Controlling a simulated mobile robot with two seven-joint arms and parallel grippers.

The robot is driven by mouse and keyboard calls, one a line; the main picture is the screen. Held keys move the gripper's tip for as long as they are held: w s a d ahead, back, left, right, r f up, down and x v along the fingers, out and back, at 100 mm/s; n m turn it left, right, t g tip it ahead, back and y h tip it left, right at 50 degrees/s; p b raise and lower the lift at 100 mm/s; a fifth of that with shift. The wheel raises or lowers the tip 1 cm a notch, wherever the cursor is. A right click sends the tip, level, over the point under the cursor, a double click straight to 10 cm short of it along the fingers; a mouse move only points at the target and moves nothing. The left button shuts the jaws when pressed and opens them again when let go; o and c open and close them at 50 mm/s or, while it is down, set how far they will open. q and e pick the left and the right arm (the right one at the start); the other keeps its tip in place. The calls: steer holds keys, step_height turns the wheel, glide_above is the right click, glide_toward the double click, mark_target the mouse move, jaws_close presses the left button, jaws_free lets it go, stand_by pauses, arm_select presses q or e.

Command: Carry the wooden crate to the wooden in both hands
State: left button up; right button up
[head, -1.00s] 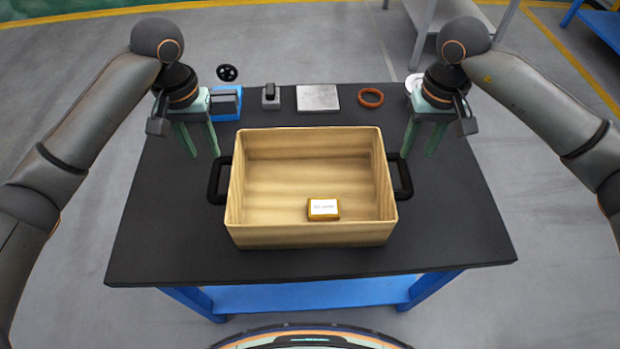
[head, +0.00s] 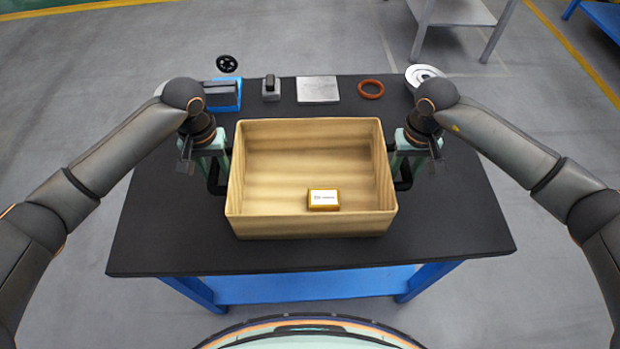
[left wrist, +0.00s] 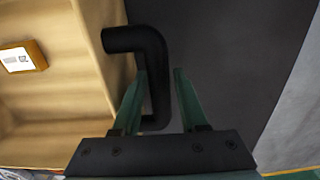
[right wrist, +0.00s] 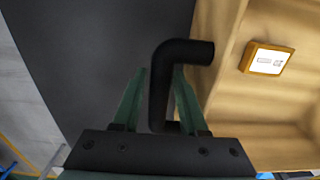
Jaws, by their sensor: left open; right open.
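The wooden crate (head: 310,222) stands on the black table, open at the top, with a black handle on each side. A small yellow box with a white label (head: 323,200) lies inside it. My left gripper (head: 212,172) is at the left handle; in the left wrist view its open fingers stand on either side of that handle (left wrist: 155,60). My right gripper (head: 402,172) is at the right handle; in the right wrist view its open fingers stand on either side of that handle (right wrist: 160,85). Neither gripper is closed on a handle.
The black table (head: 450,220) is clear on both sides and in front of the crate.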

arm_select(q)
steer(key=shift+f, duration=0.55)
arm_select(e)
steer(key=shift+f, duration=0.55)
arm_select(q)
jaws_close()
arm_select(e)
jaws_close()
arm_select(q)
steer(key=shift+r, duration=0.15)
arm_select(e)
steer(key=shift+r, duration=0.15)
